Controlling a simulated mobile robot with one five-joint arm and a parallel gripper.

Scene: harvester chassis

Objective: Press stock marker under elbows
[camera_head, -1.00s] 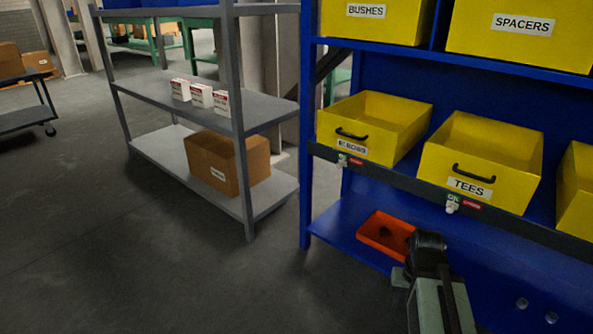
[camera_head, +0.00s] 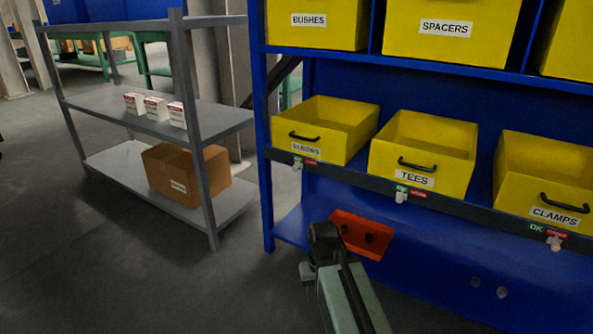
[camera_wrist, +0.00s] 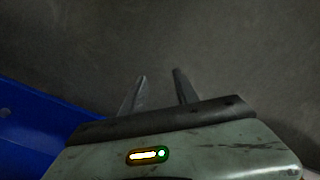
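The yellow ELBOWS bin (camera_head: 322,142) sits at the left end of the blue rack's middle shelf in the head view. Below it, on the dark rail, is a small pale stock marker (camera_head: 297,163). It sits at the left of its label, with a red patch (camera_head: 311,162) showing to its right. My arm reaches up from the bottom, its dark end lower than the rail and left of the orange tray. My gripper (camera_wrist: 160,76) shows in the wrist view with two fingers apart and nothing between them, over grey floor. It is not touching the marker.
TEES (camera_head: 420,160) and CLAMPS (camera_head: 540,180) bins have markers on the same rail (camera_head: 360,182). An orange tray (camera_head: 375,243) lies on the lower blue shelf. A grey shelf unit (camera_head: 205,150) with a carton (camera_head: 185,175) stands left. Floor between is clear.

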